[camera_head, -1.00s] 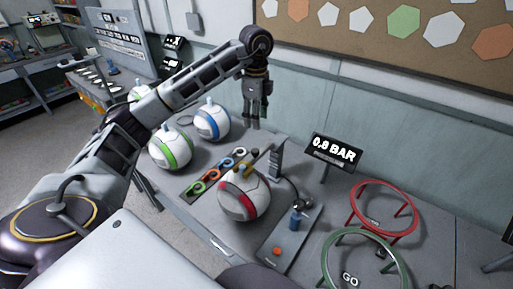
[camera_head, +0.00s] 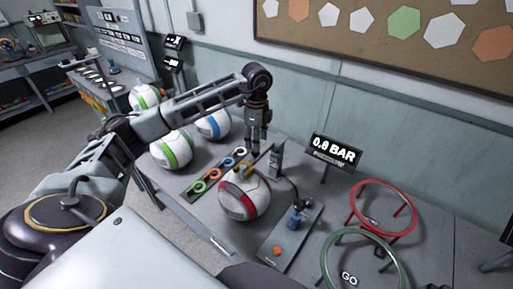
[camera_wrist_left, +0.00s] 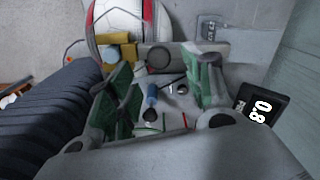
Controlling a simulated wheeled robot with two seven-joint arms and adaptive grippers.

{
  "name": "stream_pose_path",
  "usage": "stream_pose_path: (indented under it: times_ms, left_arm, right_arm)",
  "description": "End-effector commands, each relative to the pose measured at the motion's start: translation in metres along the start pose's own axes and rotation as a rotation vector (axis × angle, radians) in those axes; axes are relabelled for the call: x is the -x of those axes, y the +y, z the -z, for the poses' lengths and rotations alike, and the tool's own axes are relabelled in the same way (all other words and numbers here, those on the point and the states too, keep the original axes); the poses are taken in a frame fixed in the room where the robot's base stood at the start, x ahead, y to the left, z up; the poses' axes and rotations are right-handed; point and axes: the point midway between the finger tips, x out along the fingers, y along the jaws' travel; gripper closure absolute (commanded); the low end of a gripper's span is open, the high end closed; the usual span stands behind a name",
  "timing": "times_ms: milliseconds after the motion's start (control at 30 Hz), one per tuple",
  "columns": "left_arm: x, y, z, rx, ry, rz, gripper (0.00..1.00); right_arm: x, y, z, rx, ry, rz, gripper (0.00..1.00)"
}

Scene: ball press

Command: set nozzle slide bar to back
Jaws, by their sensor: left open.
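A white ball with a red band (camera_head: 245,199) sits at the press on the table. A yellow bar-like part (camera_head: 247,162) shows at the ball's top, beside a grey upright post (camera_head: 276,160). In the left wrist view, yellow parts (camera_wrist_left: 120,52) lie next to the red-banded ball (camera_wrist_left: 118,18). Which part is the nozzle slide bar I cannot tell for certain. My left gripper (camera_head: 257,150) points down behind the ball, near the post. In the left wrist view it is open (camera_wrist_left: 165,80), its green-padded fingers apart; contact is unclear. My right gripper is not in view.
A pressure display (camera_head: 333,152) reads 0.8 BAR. A panel with a blue knob (camera_head: 296,217) and an orange button (camera_head: 278,252) lies right of the ball. Red (camera_head: 384,183) and green (camera_head: 328,262) ring stands are further right. Green-banded (camera_head: 171,150) and blue-banded balls (camera_head: 212,125) stand left.

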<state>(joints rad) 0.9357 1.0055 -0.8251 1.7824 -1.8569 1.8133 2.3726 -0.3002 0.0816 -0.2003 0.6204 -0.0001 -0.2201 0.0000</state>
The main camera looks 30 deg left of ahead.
Motion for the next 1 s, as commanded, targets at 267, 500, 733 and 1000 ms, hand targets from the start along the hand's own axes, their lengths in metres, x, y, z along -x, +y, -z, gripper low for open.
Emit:
stream_pose_path:
  times_ms: [267, 500, 733, 1000]
  left_arm:
    - [-0.033, 0.0, 0.0, 0.001, -0.001, -0.002, 0.49]
    - [-0.045, 0.001, 0.0, 0.0, 0.0, -0.002, 0.49]
    - [-0.046, 0.0, 0.0, -0.001, 0.0, -0.001, 0.49]
    - [-0.046, 0.0, 0.0, -0.001, 0.0, -0.001, 0.75]
  right_arm:
    - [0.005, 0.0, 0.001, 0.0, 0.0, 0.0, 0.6]
    - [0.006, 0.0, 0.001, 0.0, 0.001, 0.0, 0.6]
    - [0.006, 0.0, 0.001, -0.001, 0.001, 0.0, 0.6]
    - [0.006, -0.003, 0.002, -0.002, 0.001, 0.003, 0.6]
